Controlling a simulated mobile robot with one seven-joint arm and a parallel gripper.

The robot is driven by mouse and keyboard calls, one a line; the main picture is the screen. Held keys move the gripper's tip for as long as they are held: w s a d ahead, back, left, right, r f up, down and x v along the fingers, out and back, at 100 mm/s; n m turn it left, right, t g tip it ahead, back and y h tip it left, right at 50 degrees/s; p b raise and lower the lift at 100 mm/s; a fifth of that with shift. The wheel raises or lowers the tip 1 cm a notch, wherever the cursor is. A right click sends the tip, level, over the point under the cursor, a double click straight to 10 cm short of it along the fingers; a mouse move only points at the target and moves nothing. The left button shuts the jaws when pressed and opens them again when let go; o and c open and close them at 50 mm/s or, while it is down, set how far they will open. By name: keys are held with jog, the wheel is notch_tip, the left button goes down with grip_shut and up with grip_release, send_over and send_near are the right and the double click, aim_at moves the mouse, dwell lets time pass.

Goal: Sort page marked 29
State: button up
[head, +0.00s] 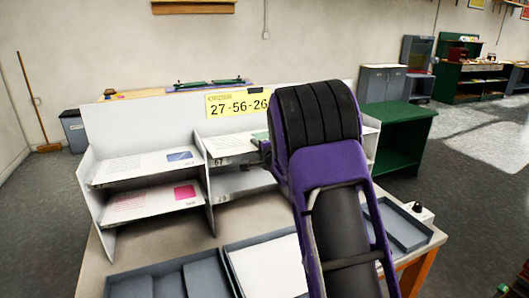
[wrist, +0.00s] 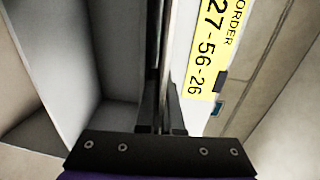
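The grey sorting rack (head: 98,215) stands on the table with open shelves. Small labels sit on its shelf edges; one reads about 67, and a lower one looks like 29 or 28, too small to be sure. A white page with a blue patch (head: 140,165) lies on the upper left shelf. A page with a pink patch (head: 150,201) lies on the lower left shelf. My gripper (wrist: 162,118) is at the rack's right-hand shelves, mostly hidden behind my arm in the head view. In the wrist view its dark fingers are close together; I cannot tell whether a thin page is between them.
Grey trays (head: 165,278) lie on the table in front, one with a white sheet (head: 270,268). A green cabinet (head: 403,135) stands behind right.

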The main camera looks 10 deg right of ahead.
jog(key=v, duration=1.7)
jog(key=shift+s, duration=0.2)
jog(key=shift+f, duration=0.1)
jog(key=shift+c, duration=0.3)
